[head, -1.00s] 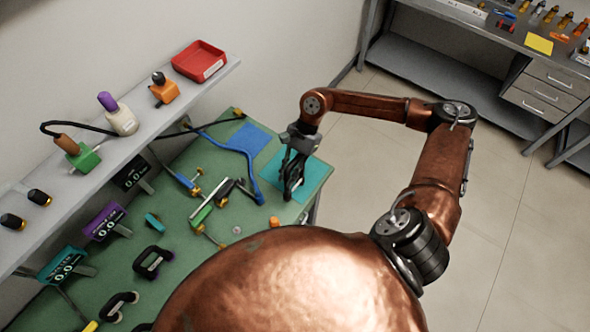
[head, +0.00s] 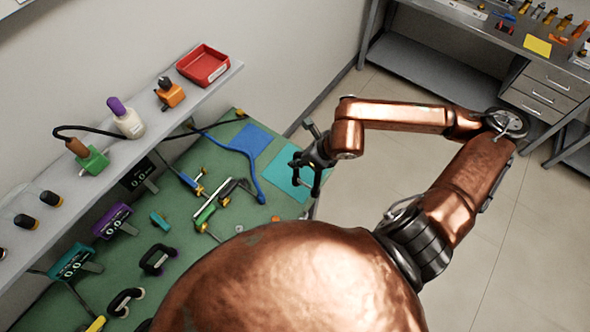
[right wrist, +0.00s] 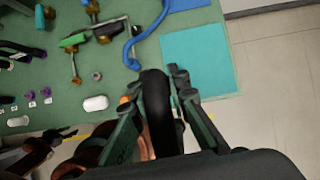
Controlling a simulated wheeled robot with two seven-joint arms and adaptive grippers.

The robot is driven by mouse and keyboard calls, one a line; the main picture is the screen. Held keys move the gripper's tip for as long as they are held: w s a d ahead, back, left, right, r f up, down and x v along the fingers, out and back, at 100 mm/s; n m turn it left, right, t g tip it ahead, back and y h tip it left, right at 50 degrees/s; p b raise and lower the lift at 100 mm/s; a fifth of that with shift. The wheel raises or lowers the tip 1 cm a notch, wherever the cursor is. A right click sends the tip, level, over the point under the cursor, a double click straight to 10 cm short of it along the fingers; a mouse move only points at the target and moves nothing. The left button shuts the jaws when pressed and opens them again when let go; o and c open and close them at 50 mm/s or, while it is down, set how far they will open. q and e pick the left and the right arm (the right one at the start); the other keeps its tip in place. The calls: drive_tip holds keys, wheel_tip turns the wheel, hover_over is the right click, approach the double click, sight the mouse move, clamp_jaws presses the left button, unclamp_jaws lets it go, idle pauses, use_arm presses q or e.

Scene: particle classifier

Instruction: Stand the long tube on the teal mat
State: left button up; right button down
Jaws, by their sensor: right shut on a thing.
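The teal mat (head: 281,181) lies flat at the right end of the green bench, bare where it shows. It also shows in the right wrist view (right wrist: 202,58). My right gripper (head: 298,172) is above the mat's near side in the head view. In the right wrist view its fingers (right wrist: 158,92) are closed around a dark, rounded, tube-like thing (right wrist: 158,115). This looks like the long tube, but its far end and full length are hidden. The mat lies beyond the fingers there. My left gripper is not in view.
A blue Y-shaped piece (head: 248,152) and a blue mat (head: 252,137) lie left of the teal mat. Green clamp-like tools (head: 205,215) and a small orange piece (head: 275,219) lie nearby. A shelf (head: 110,152) with a red tray (head: 204,66) runs along the wall.

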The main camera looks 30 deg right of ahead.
drive_tip(key=w+d+f+p, duration=0.4)
drive_tip(key=w+f+p, duration=0.1)
drive_tip(key=w+f, duration=0.7)
drive_tip(key=shift+w+f+p, duration=0.3)
drive_tip(key=shift+w+f, duration=0.1)
drive_tip(key=shift+w, duration=0.25)
drive_tip(key=c, duration=2.3)
unclamp_jaws()
drive_tip(key=shift+f, duration=0.1)
drive_tip(key=o, duration=0.5)
drive_tip(key=shift+c, duration=0.2)
